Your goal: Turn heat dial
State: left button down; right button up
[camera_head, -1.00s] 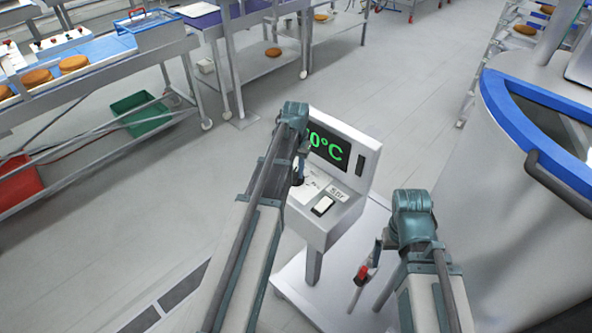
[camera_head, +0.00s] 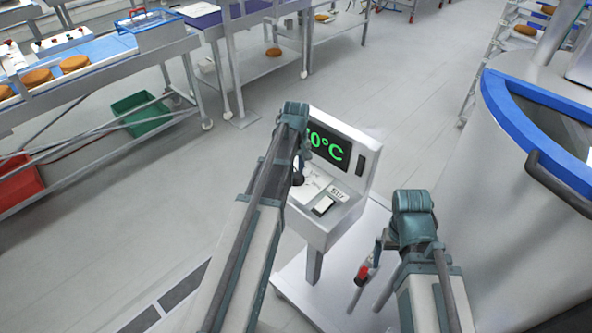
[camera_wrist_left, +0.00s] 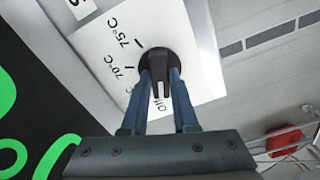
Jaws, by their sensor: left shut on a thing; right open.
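Another label beside the fingers is partly hidden. My left gripper (camera_wrist_left: 162,80) is shut on the dial in the left wrist view, one finger on each side of the bar. In the head view my left gripper (camera_head: 298,178) reaches the sloped panel of the grey control box (camera_head: 325,228) and hides most of the dial. My right gripper (camera_head: 381,268) is open, right of the box.
A white switch (camera_head: 323,205) sits by a Stir label on the panel. A red-tipped thing (camera_head: 362,273) is beside my right gripper. A large steel vat (camera_head: 490,220) with a blue rim stands at right. A conveyor table (camera_head: 110,62) stands back left. Floor between is clear.

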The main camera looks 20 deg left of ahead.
aim_at(296, 172)
pick_arm(q)
jog(key=shift+n, duration=0.5)
jog(key=c, duration=0.7)
grip_release()
jog(key=shift+r, duration=0.1)
notch_tip(296, 172, up, 14)
jog(key=p, duration=1.4)
jog(key=shift+f, duration=0.2)
